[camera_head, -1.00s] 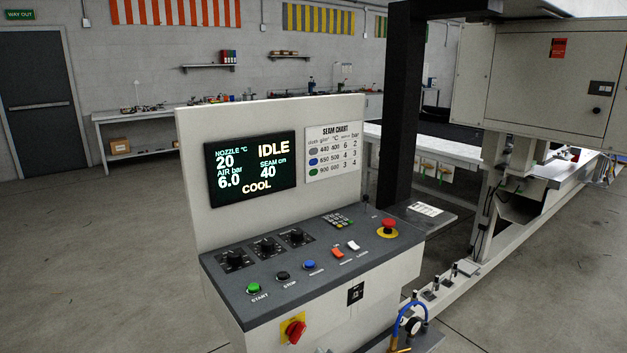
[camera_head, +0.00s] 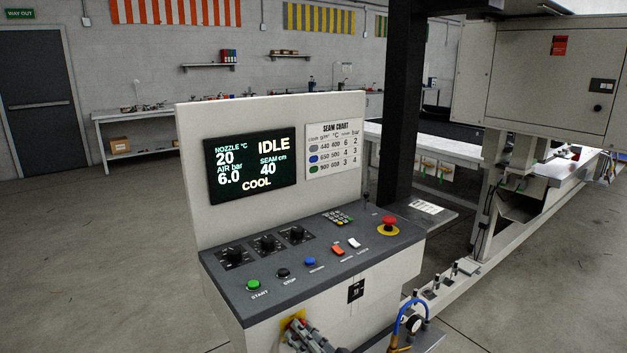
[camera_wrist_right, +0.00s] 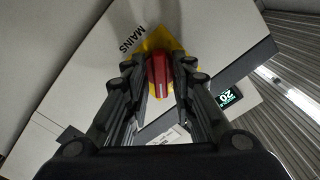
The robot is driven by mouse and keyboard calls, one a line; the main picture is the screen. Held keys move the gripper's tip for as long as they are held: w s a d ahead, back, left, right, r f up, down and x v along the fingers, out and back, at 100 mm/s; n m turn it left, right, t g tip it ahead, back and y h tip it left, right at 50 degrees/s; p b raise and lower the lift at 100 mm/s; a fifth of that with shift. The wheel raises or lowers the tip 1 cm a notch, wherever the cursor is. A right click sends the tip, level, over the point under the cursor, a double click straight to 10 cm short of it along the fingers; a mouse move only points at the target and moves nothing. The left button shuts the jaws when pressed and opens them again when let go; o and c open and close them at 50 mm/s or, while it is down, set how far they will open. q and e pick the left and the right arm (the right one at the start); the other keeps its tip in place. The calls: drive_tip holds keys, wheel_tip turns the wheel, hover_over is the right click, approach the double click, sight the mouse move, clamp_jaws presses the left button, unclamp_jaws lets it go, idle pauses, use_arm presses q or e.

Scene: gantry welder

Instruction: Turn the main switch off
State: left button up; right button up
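The main switch is a red handle (camera_wrist_right: 158,75) on a yellow plate (camera_wrist_right: 160,44) with the word MAINS beside it, on the front of the control console (camera_head: 385,285). In the head view the yellow plate (camera_head: 291,320) shows only in part, and my right gripper (camera_head: 306,332) covers most of the switch. In the right wrist view my right gripper (camera_wrist_right: 160,78) has one finger on each side of the red handle, very close to it. I cannot tell whether the fingers press on it. My left gripper is not in view.
The console top carries a green start button (camera_head: 253,285), several knobs and a red emergency stop (camera_head: 388,226). The display (camera_head: 251,169) reads IDLE. A gauge with a blue hose (camera_head: 411,322) stands right of the gripper. The floor at the left is clear.

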clamp_jaws()
drive_tip(key=n+b, duration=0.2)
drive_tip(key=n, duration=0.7)
drive_tip(key=shift+b, duration=0.3)
unclamp_jaws()
drive_tip(key=shift+s, duration=0.1)
